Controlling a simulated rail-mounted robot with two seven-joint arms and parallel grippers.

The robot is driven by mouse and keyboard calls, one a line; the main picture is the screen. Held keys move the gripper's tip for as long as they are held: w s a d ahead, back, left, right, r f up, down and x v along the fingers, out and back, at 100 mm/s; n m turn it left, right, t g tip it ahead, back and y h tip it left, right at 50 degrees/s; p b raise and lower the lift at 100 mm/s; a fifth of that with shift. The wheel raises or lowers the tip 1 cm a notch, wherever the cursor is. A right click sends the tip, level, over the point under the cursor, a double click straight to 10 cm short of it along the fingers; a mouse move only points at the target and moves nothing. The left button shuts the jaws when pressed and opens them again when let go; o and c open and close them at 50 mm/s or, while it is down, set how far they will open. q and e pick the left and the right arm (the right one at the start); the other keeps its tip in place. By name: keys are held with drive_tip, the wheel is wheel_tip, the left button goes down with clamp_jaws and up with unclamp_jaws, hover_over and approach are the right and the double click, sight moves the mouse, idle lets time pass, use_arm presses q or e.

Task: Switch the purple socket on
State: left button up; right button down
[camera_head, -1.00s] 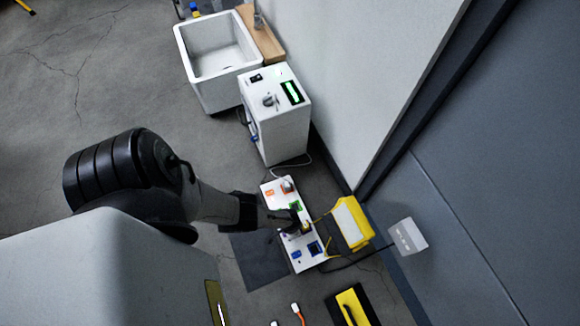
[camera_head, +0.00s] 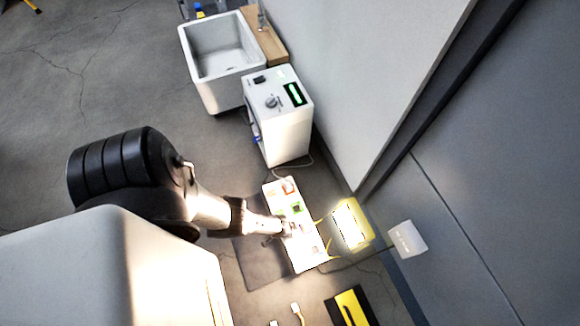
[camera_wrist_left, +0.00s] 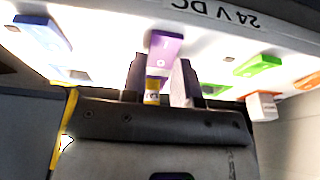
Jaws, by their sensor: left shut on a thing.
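The white socket panel (camera_head: 307,262) lies on the floor with coloured sockets and switches. In the left wrist view the purple switch (camera_wrist_left: 163,50), marked I and O, shows just beyond my fingers. My left gripper (camera_wrist_left: 157,88) is at the purple socket, its fingers on either side of a small yellow plug (camera_wrist_left: 152,92), and appears shut on it. The fingers partly hide the socket, and I cannot tell the rocker's tilt. In the head view my left gripper (camera_head: 284,228) is over the panel's middle. The yellow lamp (camera_head: 350,225) beside the panel is lit. My right gripper is not in view.
Blue (camera_wrist_left: 42,36) and green (camera_wrist_left: 258,65) switches flank the purple one; a white plug (camera_wrist_left: 262,106) sits near the green. A white instrument box (camera_head: 285,135) and sink (camera_head: 222,60) stand behind. A yellow-black case (camera_head: 352,307) lies in front. Wall is close right.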

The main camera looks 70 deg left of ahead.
use_arm(q)
drive_tip(key=o, duration=0.9)
drive_tip(key=shift+r, duration=0.25)
drive_tip(key=p+v, duration=1.3)
drive_tip(key=shift+s+r, duration=0.1)
